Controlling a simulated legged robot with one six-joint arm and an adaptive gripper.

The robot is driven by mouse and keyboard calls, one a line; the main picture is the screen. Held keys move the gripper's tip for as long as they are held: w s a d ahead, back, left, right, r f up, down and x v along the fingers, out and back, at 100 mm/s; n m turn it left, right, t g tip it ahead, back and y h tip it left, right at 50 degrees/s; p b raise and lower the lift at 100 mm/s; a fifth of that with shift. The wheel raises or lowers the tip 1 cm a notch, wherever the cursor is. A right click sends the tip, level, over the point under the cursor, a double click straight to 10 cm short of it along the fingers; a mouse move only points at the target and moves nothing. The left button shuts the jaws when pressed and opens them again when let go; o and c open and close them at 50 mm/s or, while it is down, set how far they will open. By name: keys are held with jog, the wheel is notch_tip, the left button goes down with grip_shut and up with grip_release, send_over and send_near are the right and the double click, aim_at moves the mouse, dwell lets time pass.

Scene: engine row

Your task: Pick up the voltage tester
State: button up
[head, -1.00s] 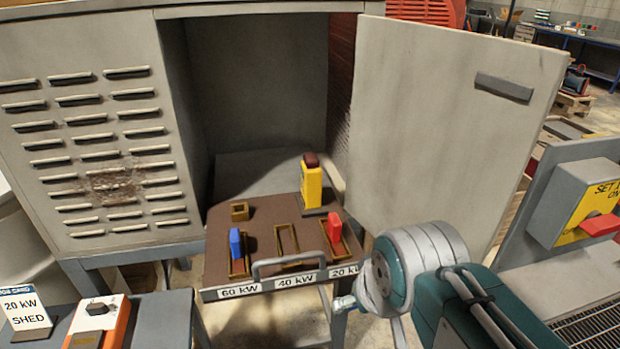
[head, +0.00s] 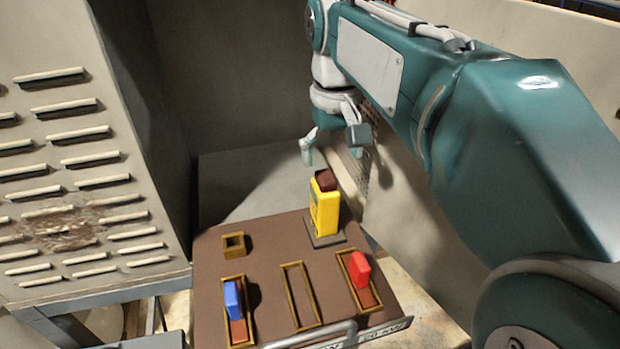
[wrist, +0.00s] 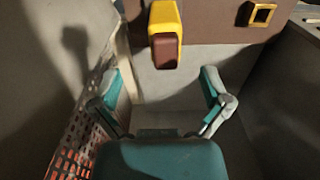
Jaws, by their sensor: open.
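The voltage tester is a yellow upright block with a dark brown top (head: 324,212). It stands on a small dark base at the back right of the brown pull-out tray (head: 265,255). In the wrist view the tester (wrist: 165,18) shows at the upper middle, its brown end towards me. My gripper (head: 330,148) hangs above and just behind the tester, apart from it. In the wrist view its two teal fingers (wrist: 160,90) are spread wide with nothing between them.
The tray holds a blue lever (head: 231,299), a red lever (head: 360,269), an empty middle slot (head: 299,296) and a small square socket (head: 233,244). The louvred cabinet side (head: 75,160) is at left, the open door (head: 540,50) at right behind my arm.

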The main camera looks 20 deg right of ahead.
aim_at(325, 175)
jog(key=shift+w, duration=0.2)
jog(key=f, duration=0.7)
jog(key=shift+w+a+f, duration=0.2)
jog(key=shift+w+a, duration=0.1)
jog(key=shift+a, duration=0.05)
grip_shut()
